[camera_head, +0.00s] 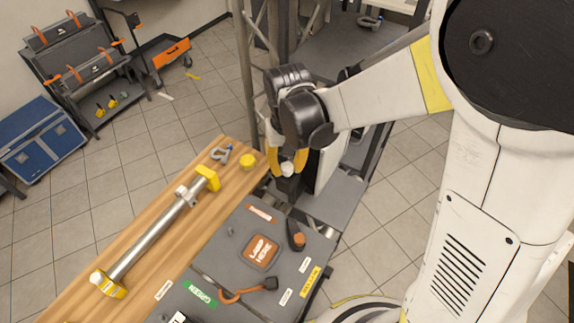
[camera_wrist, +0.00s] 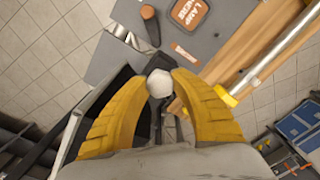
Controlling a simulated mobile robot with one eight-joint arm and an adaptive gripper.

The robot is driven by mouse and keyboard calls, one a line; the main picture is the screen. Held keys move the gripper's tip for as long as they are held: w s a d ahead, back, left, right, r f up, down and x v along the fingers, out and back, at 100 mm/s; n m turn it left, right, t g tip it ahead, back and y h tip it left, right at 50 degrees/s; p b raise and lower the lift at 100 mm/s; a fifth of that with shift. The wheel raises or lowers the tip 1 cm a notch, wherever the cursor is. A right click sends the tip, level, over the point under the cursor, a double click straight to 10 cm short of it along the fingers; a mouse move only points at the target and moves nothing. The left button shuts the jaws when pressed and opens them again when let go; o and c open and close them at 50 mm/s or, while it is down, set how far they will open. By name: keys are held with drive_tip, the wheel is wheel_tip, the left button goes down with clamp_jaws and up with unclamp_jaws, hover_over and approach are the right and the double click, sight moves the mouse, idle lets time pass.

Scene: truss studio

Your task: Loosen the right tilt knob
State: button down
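A white faceted knob (camera_wrist: 159,83), which I take for the right tilt knob, sits between the tips of my gripper's yellow fingers (camera_wrist: 160,80) in the wrist view. Both fingertips appear to touch its sides, one on each side. In the head view the knob (camera_head: 287,170) shows as a small pale piece between the fingertips of my gripper (camera_head: 287,168), beside the wooden bench's far right corner. The part that the knob is fixed to is dark and mostly hidden behind the fingers and my wrist.
A wooden bench (camera_head: 140,220) carries a silver tube with yellow ends (camera_head: 155,238), a grey clamp (camera_head: 221,154) and a yellow roll (camera_head: 247,161). A dark panel with an orange "LAMP HERE" pad (camera_head: 261,252) lies close by. A truss upright (camera_head: 243,70) stands behind.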

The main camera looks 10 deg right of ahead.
drive_tip(key=shift+n, duration=0.4)
drive_tip(key=n+b, duration=0.2)
drive_tip(key=n, duration=0.1)
drive_tip(key=shift+n, duration=0.4)
drive_tip(key=n+b, duration=0.1)
drive_tip(key=n, duration=0.3)
drive_tip(key=n+b, duration=0.1)
drive_tip(key=n, duration=0.4)
drive_tip(key=shift+b, duration=0.3)
drive_tip(key=n, duration=0.4)
drive_tip(key=shift+b, duration=0.35)
drive_tip(key=shift+n, duration=0.3)
drive_tip(key=c, duration=1)
unclamp_jaws()
